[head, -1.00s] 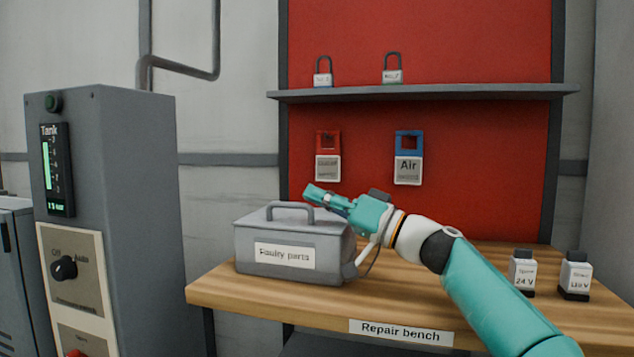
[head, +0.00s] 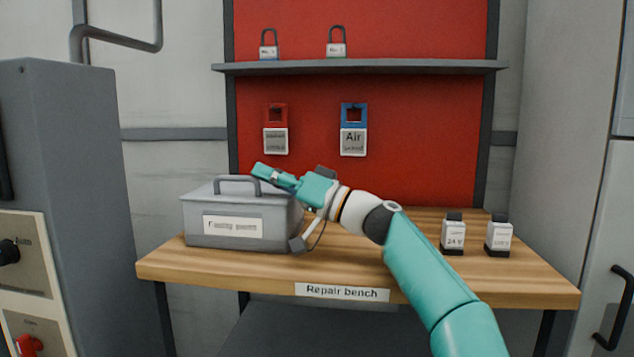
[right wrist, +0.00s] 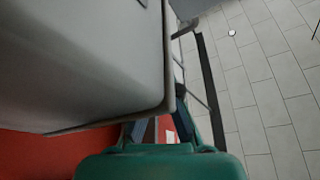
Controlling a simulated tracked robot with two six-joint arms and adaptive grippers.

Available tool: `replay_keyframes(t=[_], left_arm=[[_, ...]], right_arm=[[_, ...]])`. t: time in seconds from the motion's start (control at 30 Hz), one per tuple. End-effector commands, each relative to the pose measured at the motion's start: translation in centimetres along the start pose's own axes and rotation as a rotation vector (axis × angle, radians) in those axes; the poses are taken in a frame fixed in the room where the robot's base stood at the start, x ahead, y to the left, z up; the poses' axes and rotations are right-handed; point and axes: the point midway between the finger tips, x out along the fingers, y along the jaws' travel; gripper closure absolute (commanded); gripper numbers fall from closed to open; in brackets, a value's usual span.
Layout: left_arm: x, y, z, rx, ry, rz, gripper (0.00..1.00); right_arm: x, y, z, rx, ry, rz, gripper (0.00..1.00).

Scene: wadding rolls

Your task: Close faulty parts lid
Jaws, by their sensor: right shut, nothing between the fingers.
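The grey faulty parts box (head: 205,242) stands at the left end of the repair bench, with a white label on its front. Its grey lid (head: 215,187) with a bar handle looks down on the box; I cannot tell whether it sits fully flush. In the right wrist view the grey box (right wrist: 85,60) fills the upper left beside the gripper. My left gripper is not in view.
Two padlocks (head: 268,47) (head: 337,43) stand on the shelf. Red and blue tags (head: 276,130) (head: 353,130) hang below. A grey cabinet (head: 75,150) stands left.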

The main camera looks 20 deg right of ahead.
Motion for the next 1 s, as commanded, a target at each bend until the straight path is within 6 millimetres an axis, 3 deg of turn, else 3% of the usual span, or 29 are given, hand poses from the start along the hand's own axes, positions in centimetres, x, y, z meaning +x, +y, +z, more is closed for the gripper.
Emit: replay_keyframes(t=[0.23,0.5,0.7,1.0], left_arm=[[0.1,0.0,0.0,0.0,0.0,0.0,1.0],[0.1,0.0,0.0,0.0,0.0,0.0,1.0],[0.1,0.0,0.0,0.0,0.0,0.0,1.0],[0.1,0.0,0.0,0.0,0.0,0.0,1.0]], right_arm=[[-2.8,0.7,0.3,0.006,-0.009,0.007,1.0],[-9.1,-0.5,-1.6,0.001,-0.001,0.009,1.0],[-12.6,-1.2,-2.6,-0.001,0.001,0.009,1.0],[-14.3,-1.5,-3.0,0.0,0.001,0.008,1.0]])
